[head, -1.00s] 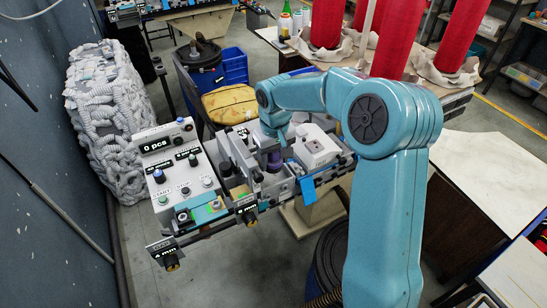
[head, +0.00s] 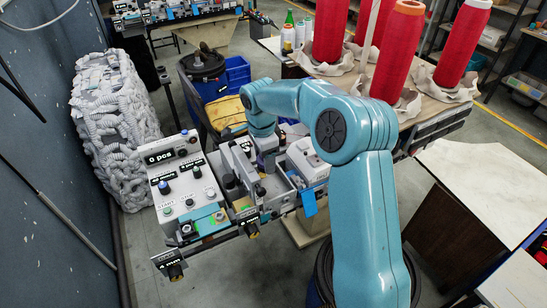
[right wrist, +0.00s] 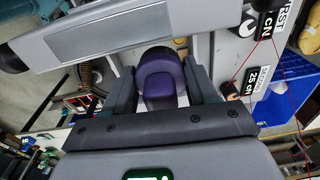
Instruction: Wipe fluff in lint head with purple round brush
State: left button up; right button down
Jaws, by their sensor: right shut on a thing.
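A purple round brush (right wrist: 160,80) sits between the two dark fingers of my right gripper (right wrist: 164,88) in the right wrist view. The gripper is shut on it. In the head view my right gripper (head: 268,152) points down over the grey linking machine (head: 238,172), close to its upper parts. The brush is mostly hidden there by my arm and wrist. I cannot clearly pick out the lint head or any fluff; whether the brush touches anything is also unclear. My left gripper is not in view.
A white control panel (head: 183,180) with knobs stands left of the gripper. A white box-shaped unit (head: 306,162) with a blue tag stands close on its right. A yellow bag (head: 228,113) lies behind. Red yarn cones (head: 465,38) stand on the table at back right.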

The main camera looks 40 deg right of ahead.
jog(key=shift+w+a+f, duration=0.1)
jog(key=shift+w+a, duration=0.3)
jog(key=shift+a+f, duration=0.15)
jog(key=shift+f, duration=0.05)
jog(key=shift+s+f+b, duration=0.1)
jog(key=shift+f+b, duration=0.25)
jog(key=shift+f, duration=0.3)
notch_tip(320, 180, down, 5)
jog(key=b, duration=0.2)
jog(key=shift+r+b, duration=0.15)
jog(key=shift+b, duration=0.2)
jog(key=shift+f, duration=0.35)
jog(key=shift+s+a+b, duration=0.25)
jog(key=shift+s+b, duration=0.55)
jog(key=shift+b, duration=0.2)
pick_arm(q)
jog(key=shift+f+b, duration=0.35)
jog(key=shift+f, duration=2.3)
pick_arm(e)
jog(key=shift+s+a+r, duration=0.25)
jog(key=shift+s, duration=0.4)
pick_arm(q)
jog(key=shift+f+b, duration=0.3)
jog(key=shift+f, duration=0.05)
pick_arm(e)
jog(key=shift+f, duration=0.35)
